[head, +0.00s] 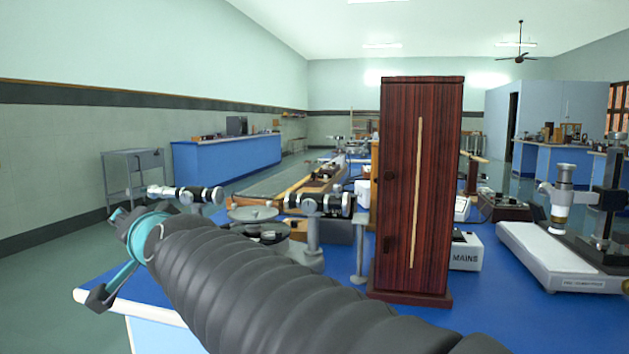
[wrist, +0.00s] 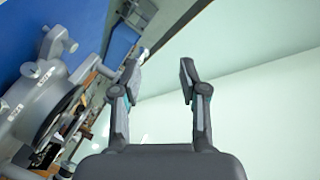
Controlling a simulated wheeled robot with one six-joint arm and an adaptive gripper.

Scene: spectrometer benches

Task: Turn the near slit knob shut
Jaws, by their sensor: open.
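A grey spectrometer with a round table (head: 252,214) stands on the blue bench. One dark tube with pale ends (head: 186,193) points left, and another (head: 320,204) sits at the right on a grey pillar. The near slit knob is too small to pick out with certainty. In the wrist view, part of the spectrometer (wrist: 35,115) lies along the left side, with a grey knobbed end (wrist: 58,43) above it. My gripper (wrist: 161,78) is open and empty, apart from the spectrometer. In the head view my gripper (head: 110,256) is at the left, beyond the bench's left edge.
A tall dark-red wooden cabinet (head: 421,190) stands on the bench right of the spectrometer. A white MAINS box (head: 466,251) and a microscope-like instrument on a white base (head: 545,258) are farther right. A grey trolley (head: 134,180) stands at the left wall. Floor left of the bench is clear.

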